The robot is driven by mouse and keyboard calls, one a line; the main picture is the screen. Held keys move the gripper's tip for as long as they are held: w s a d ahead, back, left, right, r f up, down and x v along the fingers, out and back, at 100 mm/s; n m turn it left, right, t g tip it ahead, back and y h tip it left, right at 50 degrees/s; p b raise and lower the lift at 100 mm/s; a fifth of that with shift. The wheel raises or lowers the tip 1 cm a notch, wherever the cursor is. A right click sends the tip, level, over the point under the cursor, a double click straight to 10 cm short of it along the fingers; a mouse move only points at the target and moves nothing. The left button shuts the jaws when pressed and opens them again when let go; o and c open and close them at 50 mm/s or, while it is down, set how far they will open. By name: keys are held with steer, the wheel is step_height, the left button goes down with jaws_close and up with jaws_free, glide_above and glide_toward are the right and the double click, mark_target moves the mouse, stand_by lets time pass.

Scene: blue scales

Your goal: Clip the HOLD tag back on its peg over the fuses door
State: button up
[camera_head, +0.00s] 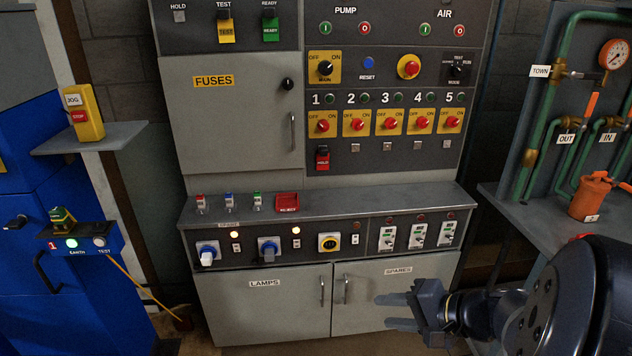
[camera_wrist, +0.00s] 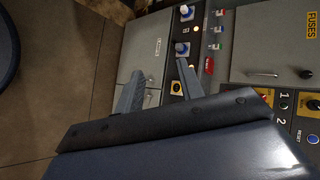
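The HOLD peg (camera_head: 179,15) is a small bare plate at the upper left, under the label HOLD and over the fuses door (camera_head: 235,125). The fuses door is shut and also shows in the wrist view (camera_wrist: 272,40). A red tag with a black clip (camera_head: 322,160) hangs on a peg below switch 1; its lettering is too small to read surely. My gripper (camera_head: 399,311) is open and empty in front of the spares door, low and right of the red tag. Its two fingers (camera_wrist: 160,88) stand apart in the wrist view.
A yellow TEST tag (camera_head: 226,30) and a green READY tag (camera_head: 270,28) hang beside the HOLD peg. A ledge (camera_head: 370,201) juts out below, bearing small clips and a red tray (camera_head: 287,203). A pipe bench (camera_head: 545,215) stands right, a blue cabinet (camera_head: 30,150) left.

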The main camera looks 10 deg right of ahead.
steer(key=w+d+m+t+h+b, duration=0.1)
steer(key=d+m+t+h, duration=0.2)
steer(key=d, duration=0.9)
steer(key=w+d+r+m+t+h+b, duration=0.1)
steer(key=d+m+t+h, duration=0.3)
steer(key=d, duration=0.9)
steer(key=w+m+t, duration=0.1)
steer(key=t, duration=0.2)
steer(key=shift+d+r+b, duration=0.15)
steer(key=shift+d+b, duration=0.1)
steer(key=shift+b, duration=0.1)
